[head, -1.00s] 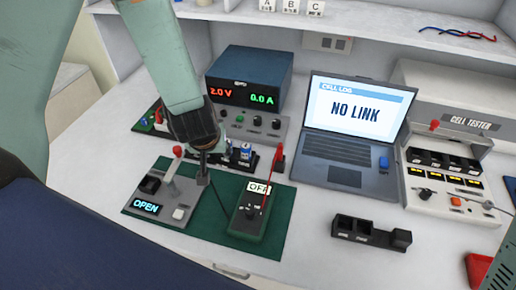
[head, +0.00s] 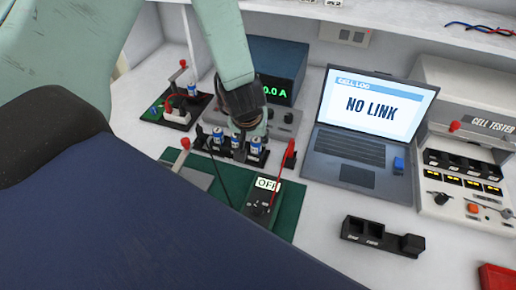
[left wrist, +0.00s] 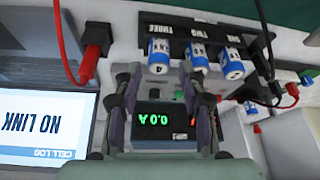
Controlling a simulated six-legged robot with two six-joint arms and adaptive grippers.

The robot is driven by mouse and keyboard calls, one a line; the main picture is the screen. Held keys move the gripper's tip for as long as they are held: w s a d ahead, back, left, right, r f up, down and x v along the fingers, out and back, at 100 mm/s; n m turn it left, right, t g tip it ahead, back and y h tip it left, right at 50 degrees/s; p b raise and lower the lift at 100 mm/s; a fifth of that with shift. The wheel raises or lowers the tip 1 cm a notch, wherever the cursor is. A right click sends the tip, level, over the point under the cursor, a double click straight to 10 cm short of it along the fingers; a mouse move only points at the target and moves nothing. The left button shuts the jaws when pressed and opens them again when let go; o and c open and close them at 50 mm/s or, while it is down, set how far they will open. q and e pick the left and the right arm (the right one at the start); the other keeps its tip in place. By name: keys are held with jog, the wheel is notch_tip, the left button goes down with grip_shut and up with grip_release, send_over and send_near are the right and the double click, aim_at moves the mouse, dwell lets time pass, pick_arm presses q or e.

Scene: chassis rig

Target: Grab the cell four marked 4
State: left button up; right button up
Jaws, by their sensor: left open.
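Several blue-and-white cells stand in a black rack (head: 262,157) at the back of the green mat. The cell at the rack's right end (head: 254,144) shows in the left wrist view (left wrist: 158,55) with a mark that looks like 4. The other two rack cells, the middle one (left wrist: 195,58) and the far one (left wrist: 230,62), have marks too small to read surely. My left gripper (head: 250,123) hangs over the rack's right part. In the left wrist view its fingers (left wrist: 162,88) are apart and empty, with the end cell just beyond them. My right gripper is not in view.
A red-handled lead (head: 288,155) stands close right of the rack. The power supply (head: 280,68) is behind my gripper, the laptop (head: 360,130) to the right. Another cell (head: 192,89) sits in a board at left. A black empty holder (head: 375,236) lies in front.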

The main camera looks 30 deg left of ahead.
aim_at(256, 141)
pick_arm(q)
jog(key=x, duration=0.2)
jog(key=w+b+x, duration=0.1)
jog(key=x, duration=0.2)
jog(key=shift+w+a, duration=0.1)
jog(key=shift+a, duration=0.05)
jog(key=shift+r, duration=0.15)
jog(key=c, duration=0.5)
grip_shut()
